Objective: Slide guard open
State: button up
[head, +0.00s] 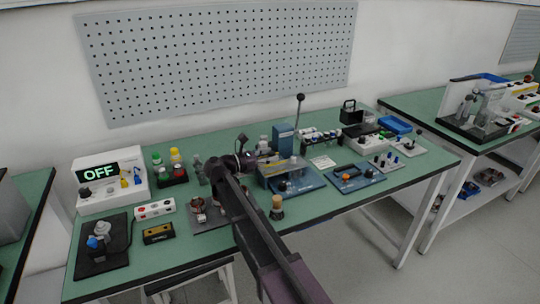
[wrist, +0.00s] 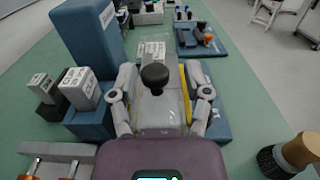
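The clear guard (wrist: 160,112) stands over a blue fixture base (wrist: 218,127) in the wrist view, with a black round knob (wrist: 155,76) rising from it. A yellow strip shows along the guard's right side. In the head view the guard (head: 285,168) stands on its blue base (head: 305,182), partly behind my arm. My gripper (wrist: 160,88) is open, with one finger on each side of the guard and knob. I cannot tell whether the fingers touch the guard. The gripper also shows in the head view (head: 252,157), beside the guard's left end.
A tall blue block (wrist: 88,38) stands close at left, with grey labelled blocks (wrist: 78,88) beside it. A wooden-handled brush (wrist: 290,152) stands at right. Another blue fixture (head: 357,178) lies farther right. Green table is clear between them.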

jog(key=shift+w+d, duration=0.15)
jog(key=shift+w, duration=0.1)
jog(key=shift+a, duration=0.25)
jog(key=v, duration=1.1)
jog(key=shift+s+a, duration=0.2)
jog(key=shift+s, duration=0.1)
